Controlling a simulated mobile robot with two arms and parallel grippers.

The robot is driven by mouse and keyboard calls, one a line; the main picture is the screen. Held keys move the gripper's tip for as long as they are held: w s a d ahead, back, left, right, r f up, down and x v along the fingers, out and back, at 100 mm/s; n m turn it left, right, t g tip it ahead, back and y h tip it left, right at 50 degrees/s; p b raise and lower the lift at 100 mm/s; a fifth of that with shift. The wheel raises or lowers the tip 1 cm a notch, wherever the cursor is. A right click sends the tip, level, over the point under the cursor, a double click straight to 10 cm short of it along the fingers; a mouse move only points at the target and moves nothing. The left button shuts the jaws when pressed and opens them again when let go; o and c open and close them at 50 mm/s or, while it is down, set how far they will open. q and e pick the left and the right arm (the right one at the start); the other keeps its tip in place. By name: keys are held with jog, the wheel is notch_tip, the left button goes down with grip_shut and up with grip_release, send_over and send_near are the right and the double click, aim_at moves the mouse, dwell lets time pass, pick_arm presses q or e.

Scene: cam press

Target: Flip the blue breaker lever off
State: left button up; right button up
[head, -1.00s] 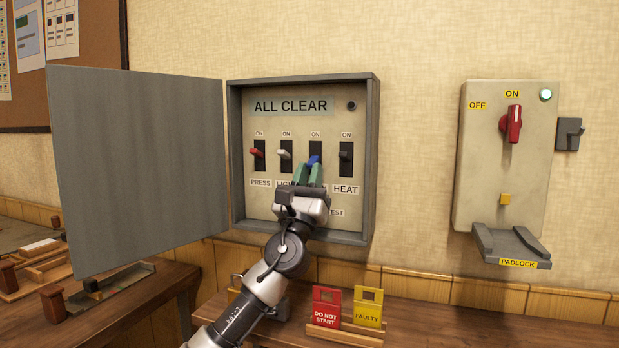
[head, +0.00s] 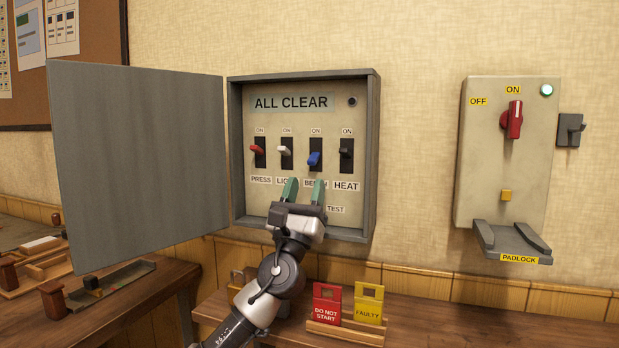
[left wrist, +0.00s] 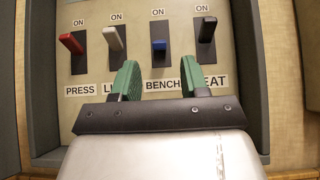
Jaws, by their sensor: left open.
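The blue breaker lever (head: 314,158) sits in the third slot of the open panel (head: 254,207), above the BENCH label. It points lower than the red, white and black levers beside it. It also shows in the left wrist view (left wrist: 159,45), low in its slot. My left gripper (head: 304,184) has its green fingers apart and empty, just below the blue lever and not touching it. In the left wrist view its fingertips (left wrist: 159,72) stand either side of the BENCH label. My right gripper is not in view.
The red lever (head: 257,149), white lever (head: 285,151) and black lever (head: 346,153) stand close beside the blue one. The panel's grey door (head: 140,165) hangs open at left. A switch box (head: 477,170) is on the wall at right. Tags (head: 327,302) stand on the bench below.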

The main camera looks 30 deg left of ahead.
pick_arm(q)
jog(key=b+v, duration=0.1)
jog(key=v, duration=0.5)
jog(key=shift+s+f+y, duration=0.25)
jog(key=shift+f+y, duration=0.05)
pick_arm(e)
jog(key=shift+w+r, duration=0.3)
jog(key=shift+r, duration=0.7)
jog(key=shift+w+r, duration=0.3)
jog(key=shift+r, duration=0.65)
